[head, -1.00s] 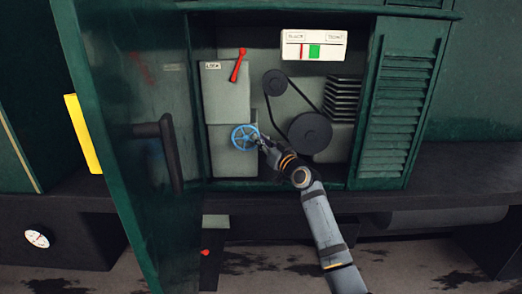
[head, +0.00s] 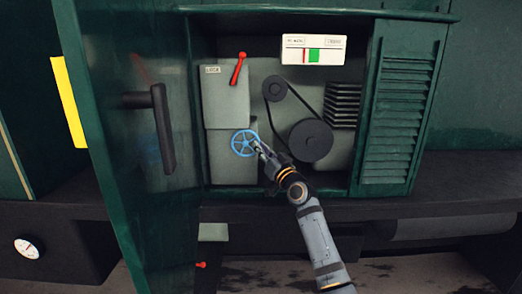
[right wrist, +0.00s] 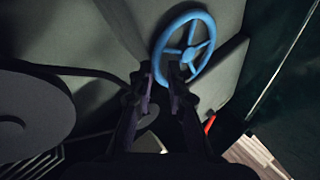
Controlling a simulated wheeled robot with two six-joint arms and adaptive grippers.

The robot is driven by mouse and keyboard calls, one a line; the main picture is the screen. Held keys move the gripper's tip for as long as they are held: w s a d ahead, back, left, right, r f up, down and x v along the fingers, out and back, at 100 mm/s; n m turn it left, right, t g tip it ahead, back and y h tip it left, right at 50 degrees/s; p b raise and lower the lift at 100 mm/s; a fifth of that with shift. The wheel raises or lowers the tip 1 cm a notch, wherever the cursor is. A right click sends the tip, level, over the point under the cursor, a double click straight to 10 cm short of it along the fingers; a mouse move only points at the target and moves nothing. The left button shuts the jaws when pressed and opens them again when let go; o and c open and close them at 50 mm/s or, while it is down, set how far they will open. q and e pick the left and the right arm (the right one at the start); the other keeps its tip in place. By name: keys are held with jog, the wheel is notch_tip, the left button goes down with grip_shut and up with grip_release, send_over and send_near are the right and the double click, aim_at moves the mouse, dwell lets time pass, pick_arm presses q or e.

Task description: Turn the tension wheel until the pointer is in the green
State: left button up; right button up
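The blue spoked tension wheel (head: 244,143) sits on the grey panel inside the open cabinet. My right gripper (head: 261,147) is at its lower right rim. In the right wrist view the wheel (right wrist: 185,48) shows close up, its near rim between the two fingers (right wrist: 162,82); the fingers look closed in on it, though dark shadow hides the exact contact. The white gauge box (head: 313,49) at the cabinet top has a green band (head: 314,55). The red pointer (head: 306,55) stands at the band's left edge. My left gripper is not in view.
The green cabinet door (head: 120,140) stands open at the left, with a dark handle (head: 163,128). A red lever (head: 238,68) is above the wheel. Belt pulleys (head: 311,140) lie right of the wheel, near my arm. A louvred panel (head: 398,120) is at the right.

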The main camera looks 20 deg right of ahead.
jog(key=o, duration=0.3)
jog(key=shift+s, duration=0.1)
jog(key=v, duration=1.2)
dwell(1.4)
jog(key=shift+d, duration=0.1)
